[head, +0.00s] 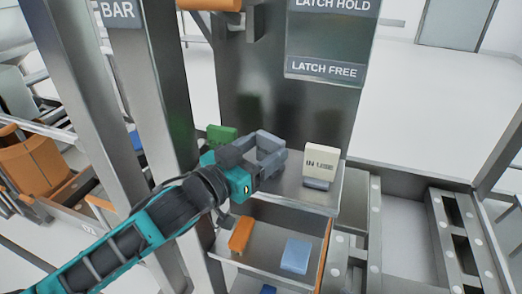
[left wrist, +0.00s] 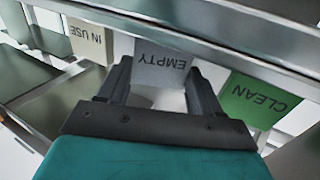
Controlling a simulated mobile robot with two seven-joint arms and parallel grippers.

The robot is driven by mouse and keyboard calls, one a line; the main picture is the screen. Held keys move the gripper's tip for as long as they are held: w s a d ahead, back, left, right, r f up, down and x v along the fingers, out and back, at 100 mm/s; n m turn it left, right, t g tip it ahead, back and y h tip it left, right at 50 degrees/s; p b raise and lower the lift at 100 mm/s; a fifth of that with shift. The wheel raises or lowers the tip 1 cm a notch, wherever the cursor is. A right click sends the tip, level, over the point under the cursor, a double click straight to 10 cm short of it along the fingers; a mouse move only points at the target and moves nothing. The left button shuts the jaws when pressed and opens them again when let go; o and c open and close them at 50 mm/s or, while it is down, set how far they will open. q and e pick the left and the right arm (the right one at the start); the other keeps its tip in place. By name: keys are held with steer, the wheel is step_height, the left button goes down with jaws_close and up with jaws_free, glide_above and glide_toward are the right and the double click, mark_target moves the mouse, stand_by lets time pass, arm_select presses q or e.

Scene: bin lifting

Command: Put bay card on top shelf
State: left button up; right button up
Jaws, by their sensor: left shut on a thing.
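My left gripper (head: 270,152) reaches over the upper shelf (head: 322,197). It is shut on a grey card marked EMPTY, and the left wrist view shows this card (left wrist: 162,62) between the two fingers. In the head view I cannot clearly tell the grey card from the grey fingers. A cream card marked IN USE (head: 321,163) stands upright on the shelf to the right of the gripper. It also shows in the left wrist view (left wrist: 87,40). A green card (head: 221,137), marked CLEAN in the left wrist view (left wrist: 257,100), stands on the other side. My right gripper is out of view.
Below the shelf, a tray (head: 268,218) holds an orange block (head: 241,234) and a light blue block (head: 296,256). A grey panel with LATCH HOLD and LATCH FREE labels (head: 324,69) rises behind. A metal post (head: 153,90) stands close left of the gripper. Roller rails (head: 455,245) lie right.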

arm_select(q)
steer(key=o, duration=1.1)
steer(key=shift+r, duration=0.1)
steer(key=p+v, duration=0.2)
steer(key=v, duration=1)
steer(key=s+a+f+n+g+y, duration=0.1)
steer(key=s+a+f+y, duration=0.1)
steer(key=f, duration=0.5)
steer(key=s+a+f+n+g+y, duration=0.1)
steer(key=s+a+f+n+y, duration=0.1)
steer(key=f, duration=0.6)
steer(key=s+a+f+n+y, duration=0.2)
steer(key=s+f+y, duration=0.2)
steer(key=f, duration=0.4)
steer(key=shift+s+f+g+y, duration=0.2)
steer(key=shift+s+g+y, duration=0.05)
steer(key=shift+g+y, duration=0.15)
steer(key=shift+a, duration=0.1)
